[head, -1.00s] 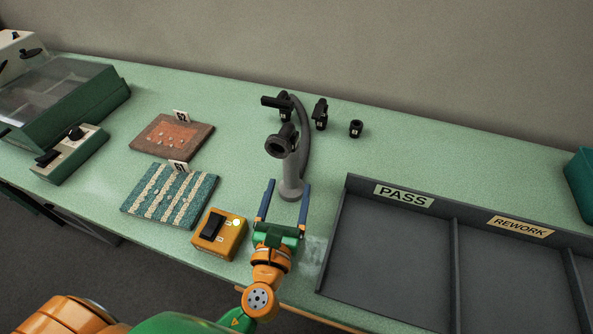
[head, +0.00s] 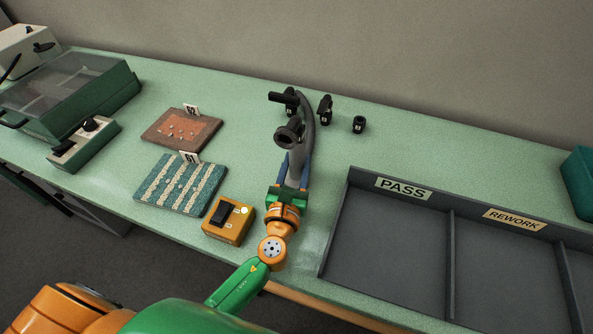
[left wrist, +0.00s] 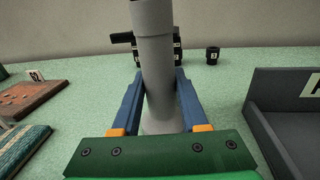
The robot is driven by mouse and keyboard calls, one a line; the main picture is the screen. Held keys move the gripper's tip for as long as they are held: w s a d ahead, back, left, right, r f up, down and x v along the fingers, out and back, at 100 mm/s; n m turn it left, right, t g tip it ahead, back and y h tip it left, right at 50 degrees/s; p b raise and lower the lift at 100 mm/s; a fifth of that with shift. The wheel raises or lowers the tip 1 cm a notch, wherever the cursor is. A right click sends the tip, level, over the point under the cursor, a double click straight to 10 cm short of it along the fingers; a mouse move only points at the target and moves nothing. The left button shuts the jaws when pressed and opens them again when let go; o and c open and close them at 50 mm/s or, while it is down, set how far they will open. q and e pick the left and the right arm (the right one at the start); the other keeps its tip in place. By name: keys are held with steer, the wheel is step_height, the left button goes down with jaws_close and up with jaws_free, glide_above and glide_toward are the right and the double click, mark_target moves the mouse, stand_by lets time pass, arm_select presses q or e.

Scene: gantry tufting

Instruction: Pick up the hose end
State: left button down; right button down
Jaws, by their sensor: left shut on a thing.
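My left gripper (head: 297,168) is shut on the grey tube, one blue finger on each side. In the left wrist view the tube (left wrist: 155,65) stands between the blue fingers (left wrist: 159,95), and its wider round base (left wrist: 160,126) shows low between them. The tube's top is cut off in that view. My right gripper is not in view.
Black fittings (head: 325,109) and a small black cup (head: 359,124) stand behind the tube. A yellow switch box (head: 229,221) and a striped teal sample (head: 180,184) lie left. A brown sample (head: 181,130) lies farther back. The grey PASS and REWORK tray (head: 395,240) stands right.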

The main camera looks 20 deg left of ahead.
mark_target(295, 160)
arm_select(q)
step_height(295, 160, up, 3)
steer(key=shift+w+r+p, duration=0.1)
steer(key=shift+w+p, duration=0.05)
steer(key=shift+p, duration=0.9)
steer(key=s+r+p, duration=0.2)
steer(key=s+r, duration=0.7)
steer(key=s, duration=0.5)
steer(key=shift+d+r, duration=0.3)
steer(key=shift+r, duration=0.05)
steer(key=shift+s, duration=0.1)
